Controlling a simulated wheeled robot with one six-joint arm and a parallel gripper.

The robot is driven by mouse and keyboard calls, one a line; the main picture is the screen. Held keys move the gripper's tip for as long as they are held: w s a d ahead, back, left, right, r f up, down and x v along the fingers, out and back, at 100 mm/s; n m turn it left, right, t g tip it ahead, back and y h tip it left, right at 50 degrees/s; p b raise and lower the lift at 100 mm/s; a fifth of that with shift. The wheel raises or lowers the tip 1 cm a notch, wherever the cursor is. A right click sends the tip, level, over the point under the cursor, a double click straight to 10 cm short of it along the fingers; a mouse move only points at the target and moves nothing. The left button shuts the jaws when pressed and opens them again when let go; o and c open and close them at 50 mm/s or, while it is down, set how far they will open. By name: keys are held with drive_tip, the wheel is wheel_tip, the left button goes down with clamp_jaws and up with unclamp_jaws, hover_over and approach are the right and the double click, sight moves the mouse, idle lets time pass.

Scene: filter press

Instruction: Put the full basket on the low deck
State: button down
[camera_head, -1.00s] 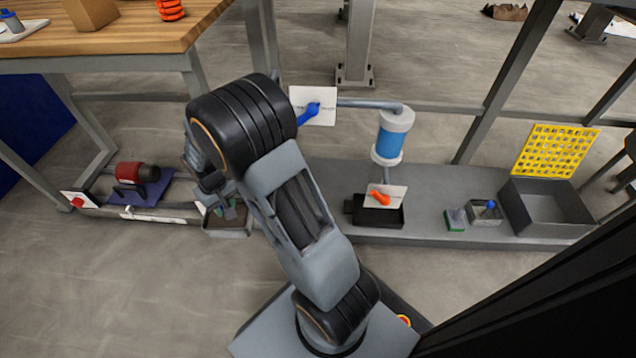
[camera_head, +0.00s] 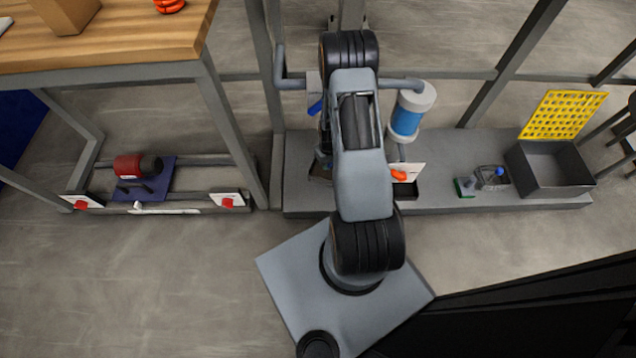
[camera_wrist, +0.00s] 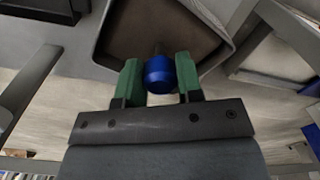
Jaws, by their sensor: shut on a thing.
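In the wrist view, my gripper (camera_wrist: 159,64) has green pads shut on a blue knob (camera_wrist: 158,76). The knob appears to belong to the grey-rimmed basket (camera_wrist: 103,32), which holds a flat brown fill (camera_wrist: 195,35). In the head view my arm hides most of the gripper and basket; a brown bit of the basket (camera_head: 318,171) shows left of the arm. It appears over the left part of the low grey deck (camera_head: 455,150). I cannot tell whether the basket touches the deck.
A blue-and-white filter cylinder (camera_head: 406,115) on a pipe and a black tray (camera_head: 408,190) stand right of my arm. Farther right are a small box with a blue knob (camera_head: 491,178), a grey bin (camera_head: 555,168) and a yellow grid (camera_head: 563,114). A red motor (camera_head: 136,166) lies left.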

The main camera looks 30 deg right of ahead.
sight(316, 172)
drive_tip(key=s+d+f, duration=0.1)
drive_tip(key=f, duration=0.1)
drive_tip(key=s+d+f+p, duration=0.1)
drive_tip(key=s, duration=0.1)
drive_tip(key=shift+s+d+f, duration=0.15)
drive_tip(key=shift+s+f, duration=0.15)
drive_tip(key=shift+f, duration=0.05)
drive_tip(key=w+a+f+b, duration=0.1)
drive_tip(key=w+a, duration=0.1)
drive_tip(key=w+a+f+b, duration=0.1)
drive_tip(key=w+a+f, duration=0.1)
drive_tip(key=w+a+f+b, duration=0.1)
drive_tip(key=w+a+f, duration=0.1)
drive_tip(key=shift+w, duration=0.35)
drive_tip(key=w+a+f+b, duration=0.2)
drive_tip(key=w+f+b, duration=0.1)
drive_tip(key=f, duration=0.4)
drive_tip(key=shift+w+a+f+b, duration=0.15)
drive_tip(key=shift+a+f+b, duration=0.2)
drive_tip(key=shift+b, duration=0.4)
drive_tip(key=shift+f, duration=0.15)
drive_tip(key=c, duration=0.8)
unclamp_jaws()
